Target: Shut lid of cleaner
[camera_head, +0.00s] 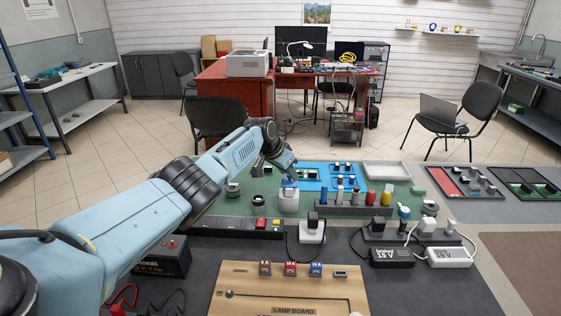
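My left gripper (286,177) is at the mid-table, at the end of the light blue arm that reaches in from the left. It points down just above a small white container (289,203), likely the cleaner. The gripper covers the container's top, so the lid and its position cannot be made out. Whether the fingers are touching it or are shut is too small to tell. My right gripper is not in view.
A power strip (228,228) and a white plug adapter (311,232) stand in front of the container. A rack of several coloured cylinders (352,208) is to its right. The lamp board (262,291) lies at the front. An empty white tray (386,170) is behind.

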